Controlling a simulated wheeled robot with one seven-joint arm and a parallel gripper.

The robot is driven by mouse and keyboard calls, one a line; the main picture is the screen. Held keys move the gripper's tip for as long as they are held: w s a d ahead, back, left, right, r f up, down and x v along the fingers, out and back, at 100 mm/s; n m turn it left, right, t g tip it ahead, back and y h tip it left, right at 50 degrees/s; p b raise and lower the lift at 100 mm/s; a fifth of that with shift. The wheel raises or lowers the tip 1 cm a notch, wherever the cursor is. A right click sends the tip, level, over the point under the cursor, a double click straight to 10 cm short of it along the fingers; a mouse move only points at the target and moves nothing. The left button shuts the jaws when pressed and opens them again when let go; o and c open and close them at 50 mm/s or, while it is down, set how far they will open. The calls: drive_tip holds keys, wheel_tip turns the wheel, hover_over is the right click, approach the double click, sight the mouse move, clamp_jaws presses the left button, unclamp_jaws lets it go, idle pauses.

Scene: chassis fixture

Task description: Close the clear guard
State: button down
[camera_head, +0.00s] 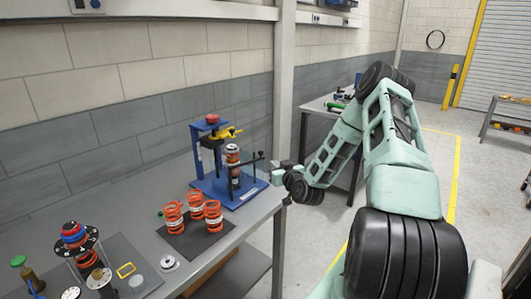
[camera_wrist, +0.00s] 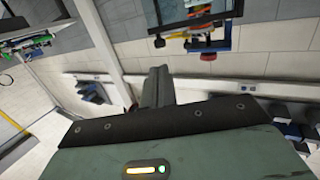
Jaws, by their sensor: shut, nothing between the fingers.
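A blue press-like fixture (camera_head: 196,150) with a yellow part and a red top stands on the bench, holding an upright dark and orange coil-over unit (camera_head: 233,160). Thin black bars with round knobs (camera_head: 262,156) stand at its right front. My gripper (camera_head: 278,168) is just right of these bars, apart from the blue base as far as I can tell. In the wrist view my gripper (camera_wrist: 156,84) is shut and empty, below a dark-edged see-through frame (camera_wrist: 196,17) that may be the guard.
Several orange springs (camera_head: 213,215) stand on a dark mat left of the fixture. Further left are a black and red strut mount assembly (camera_head: 75,236) and small parts. A grey post (camera_head: 283,110) rises behind the bench's right end.

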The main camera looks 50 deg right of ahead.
sight(262, 154)
drive_tip(key=p+x, duration=0.4)
drive_tip(key=x, duration=0.5)
drive_tip(key=shift+w+d, duration=0.1)
drive_tip(key=shift+w, duration=0.1)
drive_tip(key=b, duration=0.1)
drive_tip(key=w+n+y+b, duration=0.1)
drive_tip(key=b, duration=0.1)
drive_tip(key=shift+w+d+f+t+b, duration=0.1)
drive_tip(key=shift+d+f+t+b, duration=0.2)
drive_tip(key=shift+d, duration=0.05)
drive_tip(key=w+b, duration=0.1)
drive_tip(key=b, duration=0.1)
drive_tip(key=shift+w+d+y+b, duration=0.2)
drive_tip(key=shift+y+b, duration=0.1)
drive_tip(key=shift+y, duration=0.1)
drive_tip(key=shift+b+x, duration=0.8)
drive_tip(key=shift+b, duration=0.35)
drive_tip(key=shift+w+d+r, duration=0.1)
drive_tip(key=shift+r, duration=0.4)
